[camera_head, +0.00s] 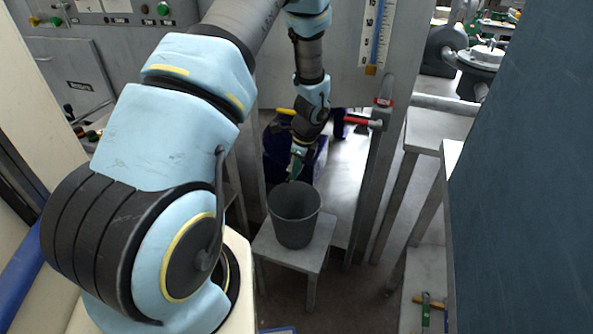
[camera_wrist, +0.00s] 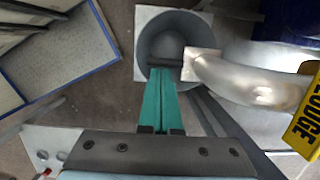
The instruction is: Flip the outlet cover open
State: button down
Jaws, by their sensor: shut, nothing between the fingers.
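The outlet is a bent metal pipe (camera_wrist: 245,78) in the wrist view. A pale square plate (camera_wrist: 203,62), which looks like the outlet cover, sits at its left end, above the bucket; I cannot tell how far it is tilted. My gripper (camera_wrist: 162,72) has its green fingers shut together and empty. The fingertips lie left of the plate, over the bucket, and appear apart from it. A dark bar shows just beyond the tips. In the head view my gripper (camera_head: 294,174) points down above the bucket, and the cover is hidden or too small to make out.
A grey bucket (camera_head: 295,222) stands on a small metal stool (camera_head: 268,247) below my gripper. A red-handled part (camera_head: 362,122) and metal posts stand to its right. A yellow label (camera_wrist: 309,112) is at the wrist view's right edge. Panels with buttons are at back left.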

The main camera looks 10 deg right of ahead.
jog(key=shift+a, duration=0.1)
jog(key=shift+a+m, duration=0.2)
jog(key=shift+m, duration=0.1)
jog(key=shift+s+a+m, duration=0.1)
jog(key=shift+a+m, duration=0.3)
jog(key=w+a+m+t+h+p, duration=0.1)
jog(key=w+a+m, duration=0.4)
jog(key=m, duration=0.8)
jog(key=a+h+p, duration=0.1)
jog(key=a, duration=0.2)
jog(key=shift+w+a, duration=0.2)
jog(key=shift+a, duration=0.2)
jog(key=shift+w+d+p, duration=0.15)
jog(key=shift+d+p, duration=0.4)
jog(key=shift+d, duration=0.25)
jog(key=shift+r, duration=0.1)
